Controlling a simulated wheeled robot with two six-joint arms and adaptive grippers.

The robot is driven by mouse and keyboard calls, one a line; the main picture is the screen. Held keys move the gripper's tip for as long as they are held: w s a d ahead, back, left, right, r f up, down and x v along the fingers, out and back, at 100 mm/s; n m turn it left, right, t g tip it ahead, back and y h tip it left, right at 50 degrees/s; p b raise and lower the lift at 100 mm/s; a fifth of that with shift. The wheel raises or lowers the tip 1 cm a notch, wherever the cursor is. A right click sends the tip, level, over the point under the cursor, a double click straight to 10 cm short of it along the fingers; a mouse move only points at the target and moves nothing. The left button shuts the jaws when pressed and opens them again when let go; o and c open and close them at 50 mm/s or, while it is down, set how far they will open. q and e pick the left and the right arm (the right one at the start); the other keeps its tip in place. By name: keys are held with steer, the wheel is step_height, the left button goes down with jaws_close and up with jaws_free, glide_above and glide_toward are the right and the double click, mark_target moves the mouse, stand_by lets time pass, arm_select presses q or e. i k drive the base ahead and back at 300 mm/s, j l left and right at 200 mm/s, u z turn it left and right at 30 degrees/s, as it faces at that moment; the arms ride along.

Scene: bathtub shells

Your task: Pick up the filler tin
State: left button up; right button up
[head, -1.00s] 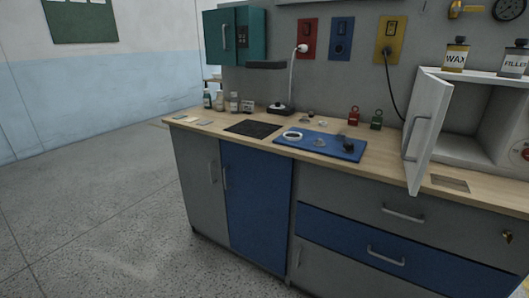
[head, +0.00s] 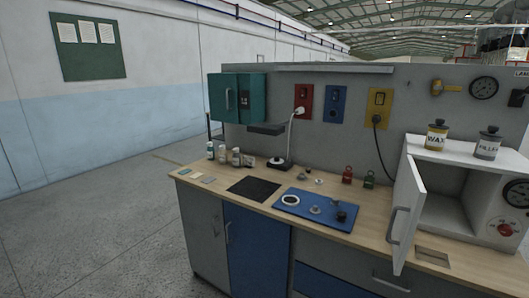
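The filler tin (head: 488,146) is a grey tin with a pale label and a dark knobbed lid. It stands upright on top of the white cabinet (head: 455,153) at the right of the head view. A yellow tin labelled WAX (head: 437,137) stands to its left, apart from it. The filler tin's label is only partly readable. Neither of my grippers shows in the head view.
The white cabinet's door (head: 407,215) stands open toward me. A blue mat (head: 300,212) with small parts lies on the wooden worktop (head: 240,212). A lamp (head: 283,160) stands behind it. Red and green padlock-like items (head: 347,174) stand near the back. Floor at left is clear.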

mark_target(487, 147)
steer(key=i+j, duration=0.45)
steer(key=j, duration=0.15)
steer(key=i+j+z, duration=0.1)
steer(key=z, duration=1.45)
